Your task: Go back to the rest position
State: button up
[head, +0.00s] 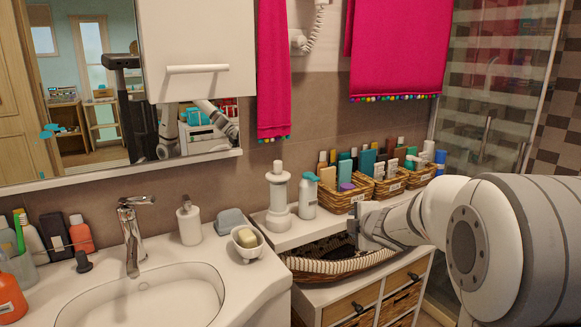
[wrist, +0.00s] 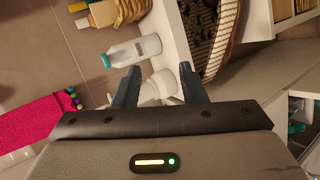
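My gripper (head: 362,226) reaches in from the right above the wicker drawer unit. In the wrist view its two dark fingers (wrist: 158,82) are apart, with nothing seen held between them. A long wicker basket (head: 338,266) with a pale rim sits under and beside the gripper on the cabinet; it also shows at the top right of the wrist view (wrist: 232,40). A white pump bottle or pillar-like holder (head: 279,196) and a white bottle with a teal cap (head: 307,196) stand on the shelf left of the gripper. The bottle also shows in the wrist view (wrist: 137,50).
Small wicker baskets of toiletries (head: 345,198) line the shelf behind the gripper. A sink (head: 150,300) with a chrome faucet (head: 132,232) and a soap dish (head: 247,246) are at the left. Pink towels (head: 397,48) hang on the wall. A glass shower (head: 490,90) stands at the right.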

jog(key=s+d+r+m+g+h+p, duration=0.25)
jog(key=s+d+r+m+h, duration=0.2)
jog(key=s+m, duration=0.4)
jog(key=s+a+m+g+p, duration=0.1)
jog(key=s+a+m+g, duration=0.1)
jog(key=s, duration=0.7)
jog(key=s+a+m+g+y+p, duration=0.1)
jog(key=s+a+m+g+p, duration=0.1)
jog(key=s+m, duration=0.3)
jog(key=s+a+f+m+g+y+p, duration=0.1)
jog(key=s+a+m+g+p, duration=0.1)
jog(key=s, duration=1)
jog(key=shift+s+a+m+g, duration=0.15)
jog(key=shift+s+m+g, duration=0.25)
jog(key=shift+m, duration=0.45)
jog(key=shift+f, duration=0.1)
